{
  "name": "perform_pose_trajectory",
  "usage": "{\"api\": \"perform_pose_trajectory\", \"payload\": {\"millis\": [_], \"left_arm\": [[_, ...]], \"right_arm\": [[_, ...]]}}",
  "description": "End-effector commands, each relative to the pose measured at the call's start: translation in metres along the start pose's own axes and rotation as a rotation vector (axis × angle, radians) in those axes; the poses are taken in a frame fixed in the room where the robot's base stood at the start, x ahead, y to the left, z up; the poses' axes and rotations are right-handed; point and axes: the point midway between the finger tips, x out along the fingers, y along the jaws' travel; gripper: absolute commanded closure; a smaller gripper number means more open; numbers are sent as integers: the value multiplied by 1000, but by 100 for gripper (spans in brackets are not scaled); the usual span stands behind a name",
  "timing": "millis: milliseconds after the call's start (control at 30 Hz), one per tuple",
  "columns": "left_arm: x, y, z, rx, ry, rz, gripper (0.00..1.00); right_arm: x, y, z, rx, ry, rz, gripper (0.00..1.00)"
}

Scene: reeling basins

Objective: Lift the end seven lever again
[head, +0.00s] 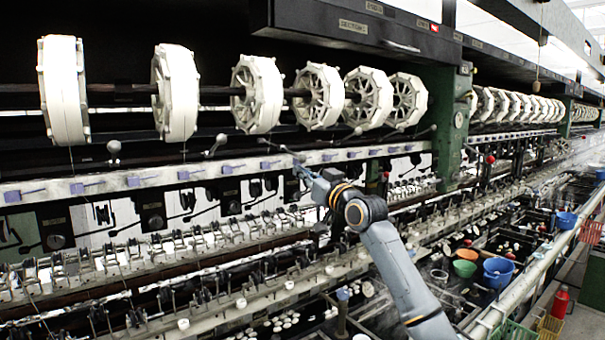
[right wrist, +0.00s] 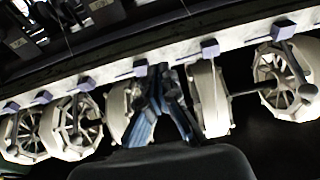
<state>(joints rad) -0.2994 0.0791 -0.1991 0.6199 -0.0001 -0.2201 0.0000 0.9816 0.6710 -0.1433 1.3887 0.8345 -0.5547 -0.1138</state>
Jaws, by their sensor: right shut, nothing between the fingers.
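Several ball-ended levers stick out along the pale rail below the white reels; one lever (head: 220,140) is left of my right gripper and another (head: 357,131) is right of it. I cannot tell which of them is the end seven lever. My right gripper (head: 299,168) is at the rail, between these two, with its blue fingers shut and empty. In the right wrist view the fingers (right wrist: 161,75) come together just under the rail, between two reels. A ball-ended lever (right wrist: 307,92) shows there at the right edge. Any contact with a lever is hidden. My left gripper is out of view.
White reels (head: 257,93) hang on a dark shaft above the rail (head: 140,178), which carries purple blocks. A green post (head: 452,125) stands right of my arm. Below are rows of metal guides and basins. A blue bowl (head: 498,271) and other coloured bowls sit at lower right.

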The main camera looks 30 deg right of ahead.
Motion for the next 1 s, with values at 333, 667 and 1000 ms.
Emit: {"api": "perform_pose_trajectory", "payload": {"millis": [333,667,1000], "left_arm": [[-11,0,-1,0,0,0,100],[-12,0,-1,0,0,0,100],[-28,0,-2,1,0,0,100]], "right_arm": [[2,0,-11,-1,0,0,100],[2,0,-12,-1,0,0,100],[4,0,-31,-1,0,0,100]]}}
